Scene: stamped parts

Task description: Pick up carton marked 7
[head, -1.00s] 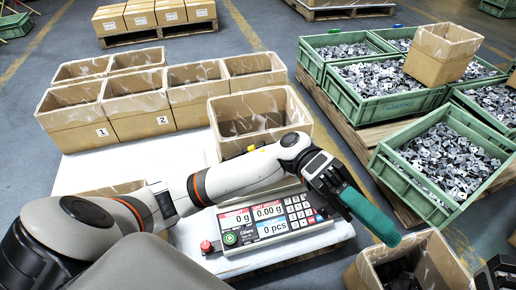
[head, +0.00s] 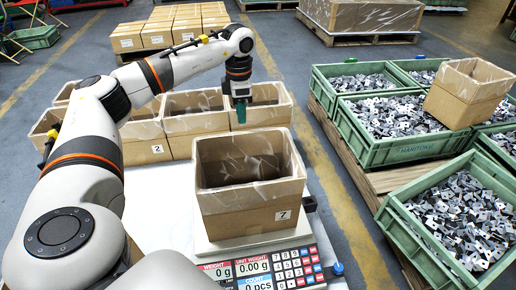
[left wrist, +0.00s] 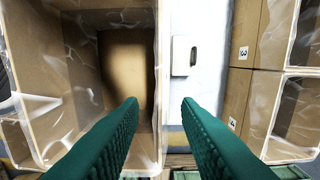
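The carton marked 7 (head: 245,213) is an open brown box with a clear liner. It stands upright on the scale; its label is on the near side, at the right. My left gripper (head: 241,112) hangs, fingers down, beyond the carton's far rim in the head view. In the left wrist view its two green fingers (left wrist: 160,110) are wide apart with nothing gripped. A lined carton, apparently the same one (left wrist: 125,55), lies under the left finger, its wall running up the gap. Whether the fingers straddle that wall is unclear. My right gripper is out of view.
A row of lined cartons (head: 195,125) stands behind on the white table (head: 165,195); two show labels in the left wrist view (left wrist: 240,85). The scale display (head: 255,270) is in front. Green crates of stamped parts (head: 450,215) stand right, one bearing another carton (head: 465,95).

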